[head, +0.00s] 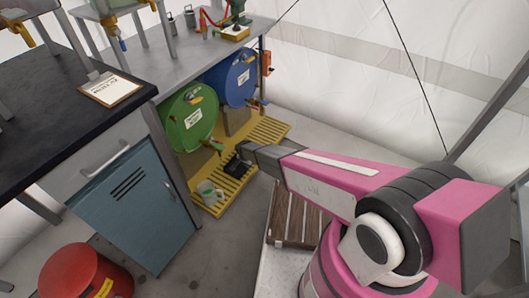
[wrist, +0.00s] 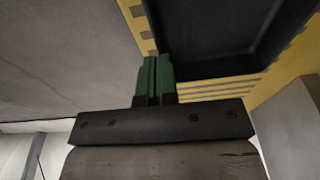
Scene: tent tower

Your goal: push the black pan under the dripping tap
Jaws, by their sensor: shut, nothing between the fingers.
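The black pan (head: 236,169) lies on the yellow slatted platform in front of the green drum (head: 190,118). It also shows large in the wrist view (wrist: 215,35). My gripper (head: 243,150) is at the pan's upper right edge in the head view. In the wrist view its green fingers (wrist: 155,72) are together and empty, close by the pan's near edge; I cannot tell whether they touch it. A tap (head: 217,146) sticks out low on the green drum, and another tap (head: 260,102) on the blue drum (head: 233,78). I cannot make out which one drips.
A pale green mug (head: 208,191) stands on the yellow platform (head: 270,127), left of the pan. A blue-grey cabinet (head: 130,205) stands to the left, a red drum (head: 85,275) at the lower left. The platform is bare toward the blue drum.

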